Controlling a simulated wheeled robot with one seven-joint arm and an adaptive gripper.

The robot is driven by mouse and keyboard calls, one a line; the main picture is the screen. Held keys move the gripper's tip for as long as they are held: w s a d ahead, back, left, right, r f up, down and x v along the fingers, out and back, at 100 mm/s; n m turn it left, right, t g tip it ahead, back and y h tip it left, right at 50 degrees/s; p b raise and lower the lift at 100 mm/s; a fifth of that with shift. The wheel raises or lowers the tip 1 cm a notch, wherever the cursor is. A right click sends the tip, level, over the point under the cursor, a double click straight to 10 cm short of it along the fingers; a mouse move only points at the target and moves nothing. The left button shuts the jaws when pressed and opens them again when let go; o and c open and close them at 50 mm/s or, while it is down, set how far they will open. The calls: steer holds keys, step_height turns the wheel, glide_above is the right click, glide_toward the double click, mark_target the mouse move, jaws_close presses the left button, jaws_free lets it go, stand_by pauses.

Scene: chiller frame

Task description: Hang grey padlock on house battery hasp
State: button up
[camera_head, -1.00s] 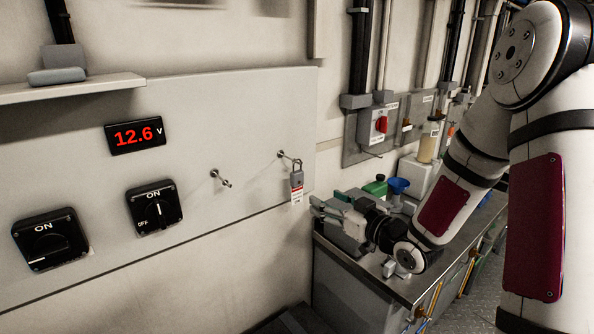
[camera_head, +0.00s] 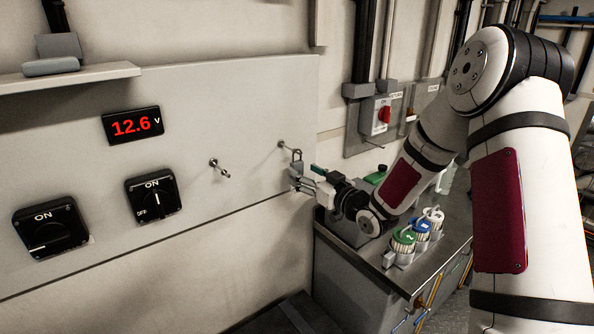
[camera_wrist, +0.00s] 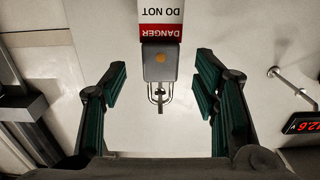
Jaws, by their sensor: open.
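The grey padlock (camera_head: 296,168) hangs by its shackle from the right peg (camera_head: 284,146) on the wall panel. In the wrist view the padlock (camera_wrist: 161,63) appears upside down, with a red-and-white DANGER tag (camera_wrist: 160,22). My gripper (camera_head: 307,180) is at the padlock, partly covering it and its tag in the head view. In the wrist view my gripper (camera_wrist: 160,80) is open, one finger on each side of the padlock with clear gaps. Two black rotary switches, left (camera_head: 49,233) and right (camera_head: 153,199), sit on the panel. No label identifies the house battery hasp.
An empty peg (camera_head: 220,168) juts from the panel left of the padlock. A red 12.6 V display (camera_head: 132,124) is above the switches. A metal bench (camera_head: 345,250) with several colored-top items stands below my forearm. A shelf (camera_head: 75,80) projects at upper left.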

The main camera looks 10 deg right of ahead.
mark_target(299, 169)
steer(key=x, duration=0.4)
steer(key=shift+w, duration=0.1)
steer(key=shift+c, duration=0.2)
jaws_close()
